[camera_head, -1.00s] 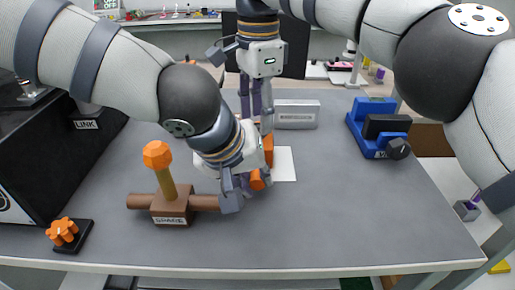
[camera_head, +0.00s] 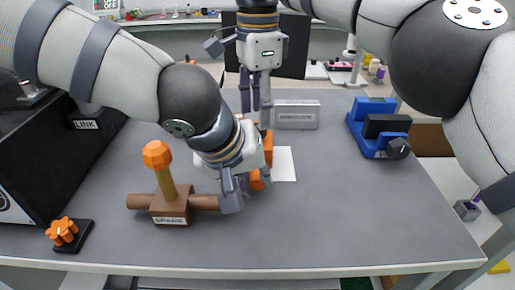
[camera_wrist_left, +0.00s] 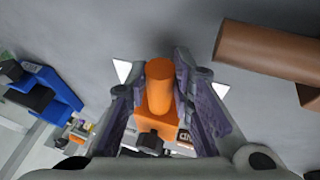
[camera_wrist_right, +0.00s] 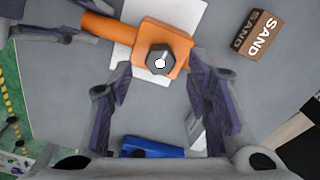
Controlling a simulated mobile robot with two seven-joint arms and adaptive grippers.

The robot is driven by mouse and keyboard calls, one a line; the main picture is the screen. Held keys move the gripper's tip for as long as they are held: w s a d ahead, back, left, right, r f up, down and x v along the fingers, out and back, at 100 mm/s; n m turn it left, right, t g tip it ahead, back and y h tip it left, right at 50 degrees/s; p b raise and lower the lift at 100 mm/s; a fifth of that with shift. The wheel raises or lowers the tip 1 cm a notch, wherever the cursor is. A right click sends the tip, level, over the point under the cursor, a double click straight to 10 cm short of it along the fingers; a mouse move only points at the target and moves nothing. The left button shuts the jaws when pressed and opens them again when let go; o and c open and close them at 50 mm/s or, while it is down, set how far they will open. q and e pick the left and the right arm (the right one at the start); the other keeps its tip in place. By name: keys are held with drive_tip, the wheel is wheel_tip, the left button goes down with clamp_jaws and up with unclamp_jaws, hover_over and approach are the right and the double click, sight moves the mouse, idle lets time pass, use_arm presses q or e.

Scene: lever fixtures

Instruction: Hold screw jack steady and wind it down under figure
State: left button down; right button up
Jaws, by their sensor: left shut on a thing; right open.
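The orange screw jack (camera_head: 267,148) stands on a white sheet, partly hidden by my left gripper in the head view. In the right wrist view, its orange body (camera_wrist_right: 178,45) has a dark hexagonal screw head on top and an orange bar to the left. My left gripper (camera_head: 250,186) is shut on that bar (camera_wrist_left: 159,85), with a finger on each side. My right gripper (camera_head: 255,108) is open, fingers pointing down over the jack; the screw head (camera_wrist_right: 161,60) shows ahead of the fingers, not between them. I cannot identify a figure.
A brown T-shaped fixture (camera_head: 172,205) with an orange-topped lever stands left of my left gripper. An orange star knob (camera_head: 62,231) sits at the front left. A grey block (camera_head: 297,115) and a blue fixture (camera_head: 379,125) stand farther back. The front right tabletop is clear.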

use_arm(q)
drive_tip(key=shift+f, duration=0.15)
use_arm(e)
drive_tip(key=n, duration=0.2)
drive_tip(key=shift+n, duration=0.3)
wheel_tip(320, 180, down, 5)
drive_tip(key=shift+f, duration=0.15)
drive_tip(key=shift+m, duration=1)
drive_tip(key=m, duration=0.4)
drive_tip(key=shift+m, duration=0.3)
drive_tip(key=m, duration=0.4)
drive_tip(key=shift+m, duration=1.4)
wheel_tip(320, 180, up, 5)
drive_tip(key=shift+f, duration=0.1)
drive_tip(key=w+d+r+n+t+h, duration=0.1)
drive_tip(key=w+r+t, duration=0.5)
drive_tip(key=w, duration=0.3)
drive_tip(key=w+d+r+n+t, duration=0.2)
drive_tip(key=w+r+t, duration=0.35)
drive_tip(key=w, duration=0.25)
drive_tip(key=a+r+n+t+y, duration=0.4)
drive_tip(key=a+r+n+y, duration=0.4)
drive_tip(key=a+r+n, duration=0.2)
drive_tip(key=shift+w+a+r+n+y, duration=0.2)
drive_tip(key=shift+a+r+n+y, duration=0.25)
drive_tip(key=shift+n, duration=0.65)
